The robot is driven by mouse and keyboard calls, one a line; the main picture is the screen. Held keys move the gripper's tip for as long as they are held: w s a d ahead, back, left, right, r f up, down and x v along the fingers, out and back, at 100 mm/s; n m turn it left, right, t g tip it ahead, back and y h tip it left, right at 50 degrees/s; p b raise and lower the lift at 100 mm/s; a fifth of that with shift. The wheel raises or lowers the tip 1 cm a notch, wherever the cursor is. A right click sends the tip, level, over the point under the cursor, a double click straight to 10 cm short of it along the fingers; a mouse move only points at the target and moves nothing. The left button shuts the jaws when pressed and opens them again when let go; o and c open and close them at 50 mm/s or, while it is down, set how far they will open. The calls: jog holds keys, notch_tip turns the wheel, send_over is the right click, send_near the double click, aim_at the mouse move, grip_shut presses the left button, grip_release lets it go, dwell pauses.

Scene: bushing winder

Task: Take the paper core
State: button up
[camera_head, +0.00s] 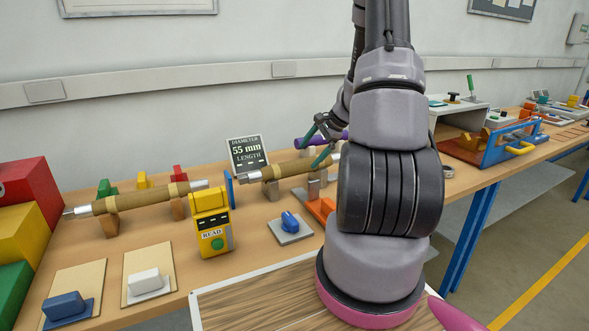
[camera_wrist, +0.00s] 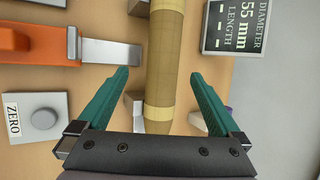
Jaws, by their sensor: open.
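A tan paper core (camera_head: 287,170) with lighter bands lies level on supports beside the display, partly hidden by my arm in the head view. In the wrist view the paper core (camera_wrist: 166,62) runs from the top edge down between my teal fingers. My gripper (camera_wrist: 160,73) is open, one finger on each side of the core, with a visible gap on both sides. In the head view my gripper (camera_head: 317,145) is small and partly hidden behind the arm. A second tan roll (camera_head: 150,198) on a metal shaft lies to the left.
A display (camera_head: 247,153) reading 55 mm stands behind the core, and a purple rod (camera_head: 322,140) lies behind it. An orange clamp (camera_wrist: 40,45) and a ZERO knob (camera_wrist: 43,118) are left of it. A yellow READ box (camera_head: 211,222) stands in front.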

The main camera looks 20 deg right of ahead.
aim_at(302, 162)
jog(key=shift+w+x, duration=0.15)
jog(key=shift+x, duration=1.6)
jog(key=shift+w+x, duration=0.1)
jog(key=shift+x, duration=1.7)
jog(key=shift+d+r, duration=0.1)
jog(key=shift+d, duration=0.05)
grip_shut()
